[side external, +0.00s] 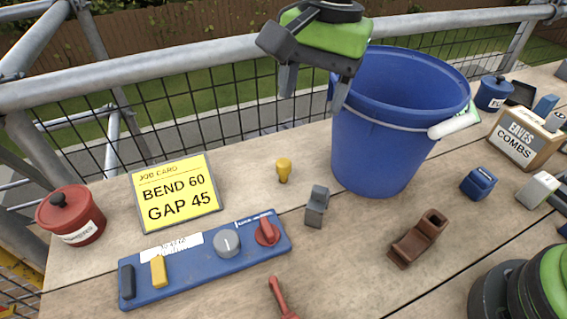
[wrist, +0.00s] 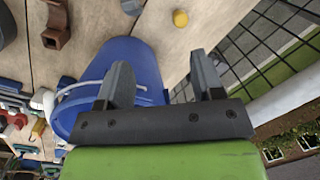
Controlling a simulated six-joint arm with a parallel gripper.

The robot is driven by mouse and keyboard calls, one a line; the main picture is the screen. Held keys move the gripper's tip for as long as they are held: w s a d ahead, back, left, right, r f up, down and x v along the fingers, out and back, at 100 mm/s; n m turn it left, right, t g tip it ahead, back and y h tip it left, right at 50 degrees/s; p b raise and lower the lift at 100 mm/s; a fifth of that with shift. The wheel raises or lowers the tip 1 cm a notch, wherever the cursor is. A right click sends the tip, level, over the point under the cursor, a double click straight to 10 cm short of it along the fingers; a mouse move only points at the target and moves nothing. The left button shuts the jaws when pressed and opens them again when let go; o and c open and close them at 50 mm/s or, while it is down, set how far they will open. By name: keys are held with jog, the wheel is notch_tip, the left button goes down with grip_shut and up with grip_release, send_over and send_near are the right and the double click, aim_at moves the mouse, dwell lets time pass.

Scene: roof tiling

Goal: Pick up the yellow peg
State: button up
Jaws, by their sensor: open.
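The yellow peg (side external: 284,169) stands on the wooden boards, left of the blue bucket, with a rounded head above a narrower stem. In the wrist view the yellow peg (wrist: 180,18) shows at the top, beyond the fingertips. My gripper (side external: 315,88) is open and empty, high above the boards at the bucket's left rim and above the peg's level. In the wrist view its two grey fingers (wrist: 158,75) are apart with nothing between them.
The blue bucket (side external: 372,140) stands close beside my gripper. A grey block (side external: 316,207) sits near the peg. A blue panel (side external: 190,272) with knobs, a job card (side external: 176,194), a red pot (side external: 70,216) and a brown piece (side external: 418,240) lie around. Mesh railing runs behind.

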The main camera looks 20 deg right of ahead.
aim_at(283, 162)
jog(key=w+f, duration=0.1)
jog(key=f, duration=0.2)
jog(key=w+a+f+h, duration=0.1)
jog(key=w+f, duration=0.1)
jog(key=f, duration=0.1)
jog(key=w+a+f+n+t+h, duration=0.1)
jog(key=f, duration=0.2)
jog(key=shift+w+a+f, duration=0.1)
jog(key=shift+w+f, duration=0.15)
jog(key=shift+f, duration=0.05)
jog(key=f, duration=0.3)
jog(key=shift+w+d+f+h, duration=0.2)
jog(key=shift+w+f+h, duration=0.05)
jog(key=shift+h, duration=0.05)
jog(key=shift+w+f, duration=0.2)
jog(key=shift+f, duration=1.35)
jog(key=shift+w+f, duration=0.2)
jog(key=shift+f, duration=1.35)
jog(key=c, duration=1)
